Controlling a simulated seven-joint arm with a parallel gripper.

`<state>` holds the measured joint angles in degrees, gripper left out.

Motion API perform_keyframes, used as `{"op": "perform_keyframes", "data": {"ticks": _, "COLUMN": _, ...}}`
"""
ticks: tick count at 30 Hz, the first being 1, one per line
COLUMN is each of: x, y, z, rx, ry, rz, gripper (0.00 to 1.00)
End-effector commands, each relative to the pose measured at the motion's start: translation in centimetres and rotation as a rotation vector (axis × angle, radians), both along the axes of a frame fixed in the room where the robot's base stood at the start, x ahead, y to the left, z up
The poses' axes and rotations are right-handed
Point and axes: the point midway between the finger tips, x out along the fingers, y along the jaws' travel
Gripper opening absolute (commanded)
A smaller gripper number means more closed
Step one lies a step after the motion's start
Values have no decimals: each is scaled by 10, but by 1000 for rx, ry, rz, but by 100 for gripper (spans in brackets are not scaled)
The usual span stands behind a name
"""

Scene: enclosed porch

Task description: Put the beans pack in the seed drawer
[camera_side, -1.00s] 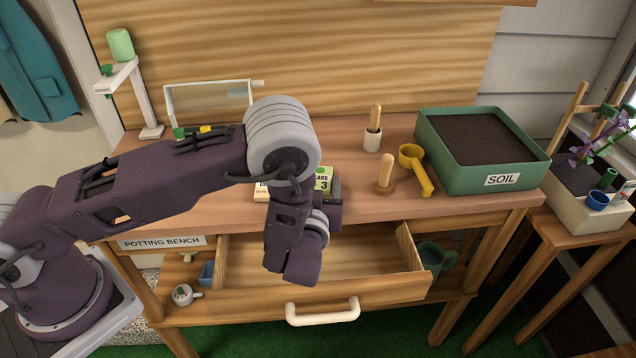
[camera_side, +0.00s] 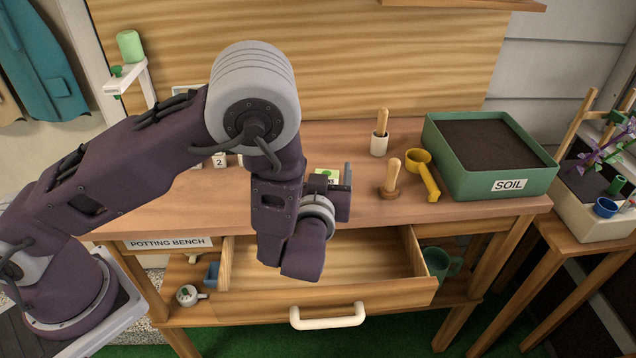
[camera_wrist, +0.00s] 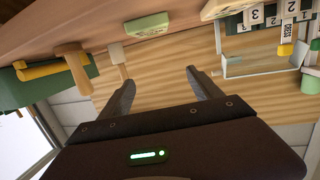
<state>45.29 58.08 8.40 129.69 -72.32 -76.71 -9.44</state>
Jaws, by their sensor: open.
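The beans pack (camera_side: 327,174), green and pale yellow, lies on the bench top behind my wrist, mostly hidden in the side view. A green pack that looks like it (camera_wrist: 147,25) lies near the top of the wrist view, its lettering unreadable. The seed drawer (camera_side: 385,255) is pulled out below the bench front, and its visible inside is empty. My gripper (camera_side: 346,178) is over the front of the bench by the beans pack. In the wrist view my gripper (camera_wrist: 160,82) has its two fingers apart with nothing between them, and the pack lies beyond them.
A wooden dibber (camera_side: 391,178), a yellow scoop (camera_side: 423,172) and a green soil box (camera_side: 541,180) stand to the right.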

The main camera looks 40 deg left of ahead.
Motion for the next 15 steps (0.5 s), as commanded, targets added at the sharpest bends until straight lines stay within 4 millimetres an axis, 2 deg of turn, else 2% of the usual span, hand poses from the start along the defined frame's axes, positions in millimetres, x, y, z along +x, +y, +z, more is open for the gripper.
{"op": "perform_keyframes", "data": {"ticks": 7, "x": 1, "y": 0, "z": 5, "rx": -17, "ry": 8, "rz": -1, "gripper": 74}}
{"op": "perform_keyframes", "data": {"ticks": 10, "x": 10, "y": -3, "z": 14, "rx": -157, "ry": 72, "rz": -17, "gripper": 74}}
{"op": "perform_keyframes", "data": {"ticks": 13, "x": 16, "y": -18, "z": 43, "rx": -394, "ry": 191, "rz": -103, "gripper": 74}}
{"op": "perform_keyframes", "data": {"ticks": 15, "x": 7, "y": -32, "z": 76, "rx": -535, "ry": 282, "rz": -211, "gripper": 74}}
